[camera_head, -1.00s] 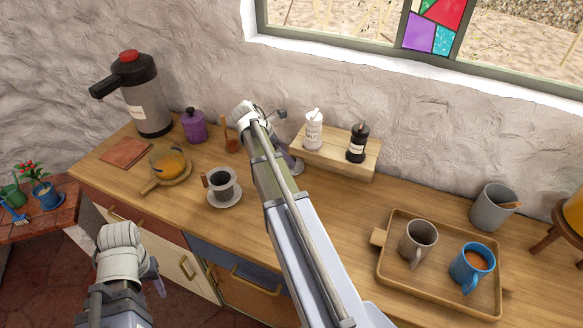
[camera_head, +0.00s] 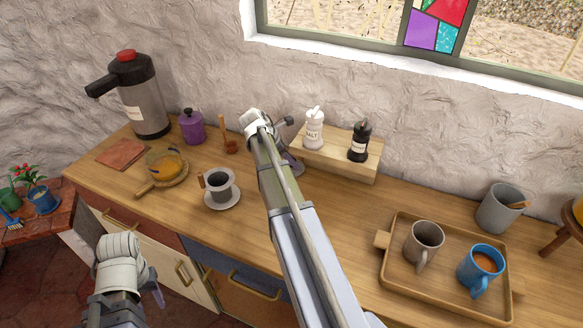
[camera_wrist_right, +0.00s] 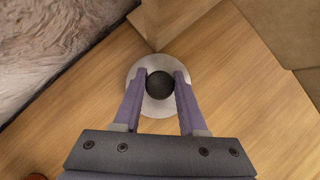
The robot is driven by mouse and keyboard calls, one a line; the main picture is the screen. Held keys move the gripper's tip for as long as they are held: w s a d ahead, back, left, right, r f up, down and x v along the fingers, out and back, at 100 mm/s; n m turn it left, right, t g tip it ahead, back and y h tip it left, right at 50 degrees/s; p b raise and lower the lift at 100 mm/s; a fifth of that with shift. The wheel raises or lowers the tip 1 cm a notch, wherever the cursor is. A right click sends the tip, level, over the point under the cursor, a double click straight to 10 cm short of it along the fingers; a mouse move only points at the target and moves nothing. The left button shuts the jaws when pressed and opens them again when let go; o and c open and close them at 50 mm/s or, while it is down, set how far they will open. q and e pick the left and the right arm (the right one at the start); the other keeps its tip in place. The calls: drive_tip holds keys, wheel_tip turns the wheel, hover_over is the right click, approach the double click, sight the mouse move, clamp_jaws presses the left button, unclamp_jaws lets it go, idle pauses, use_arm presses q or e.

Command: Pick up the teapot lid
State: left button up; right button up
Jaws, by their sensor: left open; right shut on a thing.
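The teapot lid (camera_wrist_right: 137,78) is a pale grey disc with a round black knob, seen from above in the right wrist view. My right gripper (camera_wrist_right: 160,84) is shut on the knob, one purple finger on each side. In the head view my right gripper (camera_head: 294,163) is beside the small wooden shelf, and my arm hides most of it and the lid. I cannot tell whether the lid touches the counter. A glass pot (camera_head: 165,164) with orange liquid stands on a round wooden board at the left. My left gripper (camera_head: 158,294) is open and empty, low in front of the drawers.
The wooden shelf (camera_head: 335,163) with salt and pepper mills stands close by the lid. A dark cup (camera_head: 220,184) on a saucer is left of my right arm. A wooden tray (camera_head: 395,285) with two mugs lies at right. Bare counter lies between arm and tray.

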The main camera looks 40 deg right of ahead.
clamp_jaws()
drive_tip(key=shift+r, duration=0.15)
drive_tip(key=shift+s+a+r+p, duration=0.1)
drive_tip(key=shift+a+r+p, duration=0.1)
drive_tip(key=shift+r+p, duration=0.45)
wheel_tip(320, 180, up, 6)
drive_tip(key=p, duration=0.6)
drive_tip(key=s+a, duration=0.4)
drive_tip(key=a, duration=0.4)
drive_tip(key=s+a, duration=0.5)
drive_tip(key=a, duration=0.4)
drive_tip(key=shift+a+f, duration=0.2)
drive_tip(key=shift+f, duration=0.1)
